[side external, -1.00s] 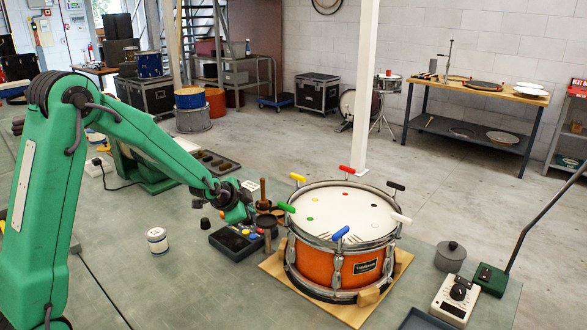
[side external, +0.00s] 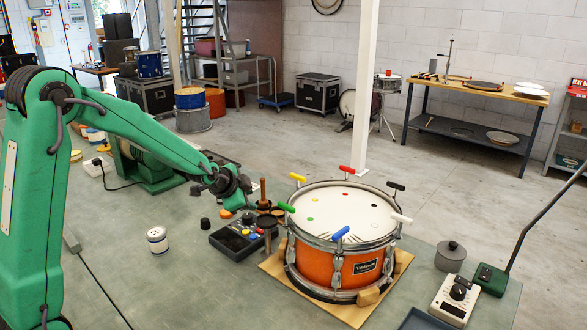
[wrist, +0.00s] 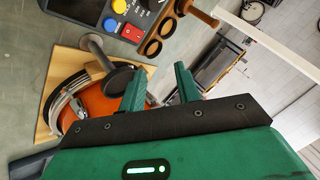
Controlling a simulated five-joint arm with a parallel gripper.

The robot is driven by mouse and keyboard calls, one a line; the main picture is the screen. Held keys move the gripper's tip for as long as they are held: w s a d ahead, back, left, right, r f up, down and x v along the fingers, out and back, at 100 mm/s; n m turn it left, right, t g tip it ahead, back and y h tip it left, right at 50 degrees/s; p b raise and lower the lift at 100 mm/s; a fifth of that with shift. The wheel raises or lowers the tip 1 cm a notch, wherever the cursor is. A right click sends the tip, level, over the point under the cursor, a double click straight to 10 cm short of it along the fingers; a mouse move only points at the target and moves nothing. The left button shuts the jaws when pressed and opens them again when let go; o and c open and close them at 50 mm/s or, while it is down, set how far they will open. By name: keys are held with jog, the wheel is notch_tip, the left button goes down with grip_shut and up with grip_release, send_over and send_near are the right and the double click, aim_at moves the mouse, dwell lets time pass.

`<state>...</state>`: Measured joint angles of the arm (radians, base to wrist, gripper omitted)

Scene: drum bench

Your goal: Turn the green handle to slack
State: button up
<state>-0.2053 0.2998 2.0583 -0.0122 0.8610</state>
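The green handle (side external: 286,207) sticks out from the left side of the rim of the orange drum (side external: 318,265) in the side view. Red, yellow, blue, black and white handles stand around the same rim. My gripper (side external: 236,205) is left of the drum, near the button box and apart from the green handle. In the wrist view my gripper (wrist: 160,78) has its two green fingers apart with nothing between them. Part of the drum also shows there (wrist: 102,104), left of the fingers. I cannot make out the green handle in the wrist view.
A dark box with coloured buttons (side external: 232,247) lies left of the drum, with a wooden-handled tool (side external: 262,192) standing behind it. A white jar (side external: 157,240) stands further left. A grey lidded pot (side external: 450,256) and a dial meter (side external: 455,300) are to the right.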

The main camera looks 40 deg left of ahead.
notch_tip(320, 180, up, 18)
jog(key=m+g+h, duration=0.2)
jog(key=m+g, duration=0.7)
jog(key=m, duration=0.1)
send_over(286, 204)
jog(key=shift+d+f, duration=0.15)
jog(key=shift+f, duration=2.65)
jog(key=shift+f, duration=0.1)
jog(key=shift+f, duration=3.8)
jog(key=shift+c, duration=0.4)
grip_shut()
